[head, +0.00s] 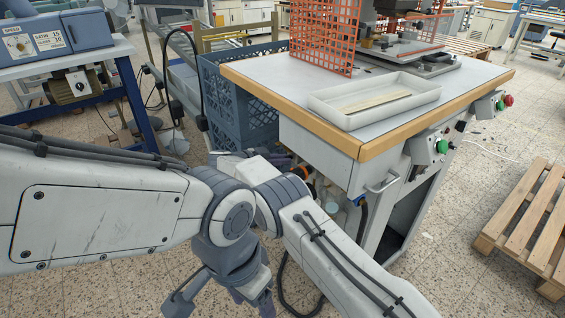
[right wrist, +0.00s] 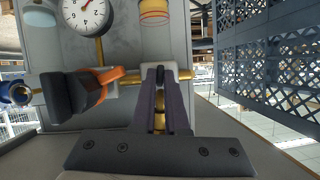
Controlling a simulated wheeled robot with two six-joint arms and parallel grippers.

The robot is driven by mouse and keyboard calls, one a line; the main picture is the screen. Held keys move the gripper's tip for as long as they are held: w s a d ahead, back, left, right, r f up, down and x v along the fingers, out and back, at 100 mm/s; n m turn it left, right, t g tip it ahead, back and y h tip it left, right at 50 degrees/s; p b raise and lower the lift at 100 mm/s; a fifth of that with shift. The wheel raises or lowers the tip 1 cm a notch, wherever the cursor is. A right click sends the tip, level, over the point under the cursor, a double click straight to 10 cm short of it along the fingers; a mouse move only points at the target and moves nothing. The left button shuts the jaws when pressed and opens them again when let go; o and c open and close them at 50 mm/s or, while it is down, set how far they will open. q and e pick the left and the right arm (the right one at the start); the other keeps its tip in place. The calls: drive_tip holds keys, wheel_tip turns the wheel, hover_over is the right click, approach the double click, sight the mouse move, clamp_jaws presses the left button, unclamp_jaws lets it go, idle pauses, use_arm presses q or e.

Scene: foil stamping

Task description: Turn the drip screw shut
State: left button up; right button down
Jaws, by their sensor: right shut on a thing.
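In the right wrist view my right gripper (right wrist: 162,80) has its two dark purple fingers closed around the brass drip screw (right wrist: 160,118), which shows in the narrow gap between them. The fingertips reach a pale block (right wrist: 182,72) on a brass pipe. The fingers hide most of the screw, so I cannot tell how far it is turned. In the head view my right gripper (head: 285,162) is partly hidden behind my arms, at the left side of the bench. My left gripper (head: 250,297) hangs down near the bottom edge, away from the bench, and its opening is unclear.
Beside the screw is a black and orange lever (right wrist: 88,92). A pressure gauge (right wrist: 88,14) and a bowl with an orange band (right wrist: 155,14) are above. A blue crate (head: 222,100) stands close by the bench (head: 255,75). A pallet (head: 525,225) lies at right.

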drive_tip(key=shift+w+n+g+h+b, duration=0.15)
drive_tip(key=shift+n+g+h+b, duration=0.4)
drive_tip(key=shift+b, duration=1.75)
drive_tip(key=shift+d+n+y, duration=0.1)
drive_tip(key=shift+n+y, duration=0.15)
drive_tip(key=c, duration=1.2)
unclamp_jaws()
